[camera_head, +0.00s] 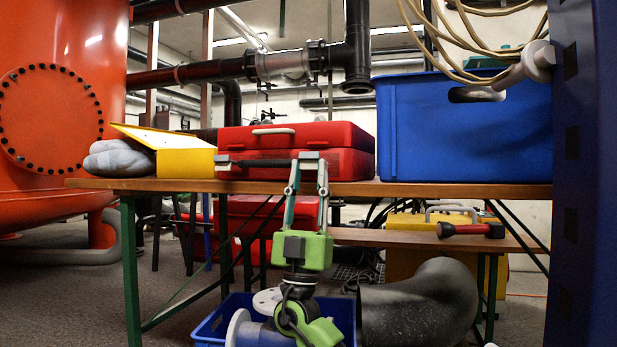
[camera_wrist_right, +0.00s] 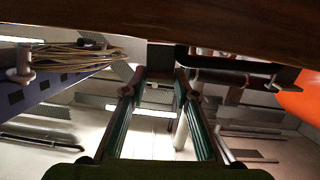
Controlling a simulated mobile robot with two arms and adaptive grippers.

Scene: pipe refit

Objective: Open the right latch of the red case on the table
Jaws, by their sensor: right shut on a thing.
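The red case (camera_head: 335,135) lies flat on the table with its lid down. A dark handle bar (camera_head: 262,163) runs along its front, with a dark latch (camera_head: 223,162) at the left end. My right gripper (camera_head: 308,157) comes up from below at the front of the case, right of the bar, and is shut on the right latch, which its fingertips mostly hide. In the right wrist view the fingertips (camera_wrist_right: 160,72) meet at a small dark block, the right latch (camera_wrist_right: 160,57). Whether the latch is raised cannot be told. My left gripper is not in view.
The wooden table (camera_head: 430,189) has its front edge just behind my right gripper. A blue crate (camera_head: 455,130) stands right of the case, a yellow box (camera_head: 185,162) left of it. A lower bench (camera_head: 380,237) and a large black pipe elbow (camera_head: 425,300) are below.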

